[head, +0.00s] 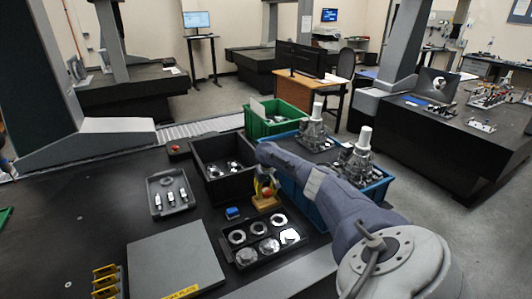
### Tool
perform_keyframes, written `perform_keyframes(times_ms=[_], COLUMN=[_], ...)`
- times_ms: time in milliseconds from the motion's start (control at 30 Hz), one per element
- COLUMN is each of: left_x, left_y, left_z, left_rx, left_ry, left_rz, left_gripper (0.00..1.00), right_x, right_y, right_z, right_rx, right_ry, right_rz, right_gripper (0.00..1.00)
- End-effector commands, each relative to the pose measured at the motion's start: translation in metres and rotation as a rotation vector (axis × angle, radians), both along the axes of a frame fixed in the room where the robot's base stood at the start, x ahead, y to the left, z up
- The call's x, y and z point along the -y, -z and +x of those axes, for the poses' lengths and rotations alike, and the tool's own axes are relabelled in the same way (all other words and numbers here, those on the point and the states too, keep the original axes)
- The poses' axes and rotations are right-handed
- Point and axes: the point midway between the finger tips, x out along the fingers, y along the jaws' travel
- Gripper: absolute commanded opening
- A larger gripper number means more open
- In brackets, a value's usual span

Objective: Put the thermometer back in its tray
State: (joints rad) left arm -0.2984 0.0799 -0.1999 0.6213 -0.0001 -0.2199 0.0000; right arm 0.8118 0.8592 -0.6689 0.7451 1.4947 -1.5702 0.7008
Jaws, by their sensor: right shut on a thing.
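My right gripper (266,183) points down at the middle of the black table, with my arm coming in from the lower right. A grey tray (156,207) with several small metal pieces lies to the left. A black tray (229,257) with several metal rings and discs lies just below the gripper. I cannot tell which tray is the thermometer's. My left gripper is not clearly in view.
A black bin (205,170), a green crate (256,128) and a blue crate (300,195) stand close behind and beside the gripper. A small blue block (233,213) lies left of it. A grey plate (175,262) and yellow-black pieces (105,281) lie at the front left.

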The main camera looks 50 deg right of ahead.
Motion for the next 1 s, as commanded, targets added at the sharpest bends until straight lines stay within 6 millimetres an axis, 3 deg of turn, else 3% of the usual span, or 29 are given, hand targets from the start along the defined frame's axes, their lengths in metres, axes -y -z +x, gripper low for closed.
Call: perform_keyframes(times_ms=[533,1000], left_x=[0.000,0.000], left_y=[0.000,0.000], left_z=[-0.003,-0.003], left_rx=[-0.004,-0.004], left_ry=[0.000,0.000], left_rz=[0.000,0.000], left_gripper=[0.44,0.44], right_x=[0.000,0.000], right_y=[0.041,0.046], right_z=[0.000,0.000], right_rx=[0.000,0.001], right_ry=[0.000,0.000], right_rz=[0.000,0.000], right_gripper=[0.03,0.03])
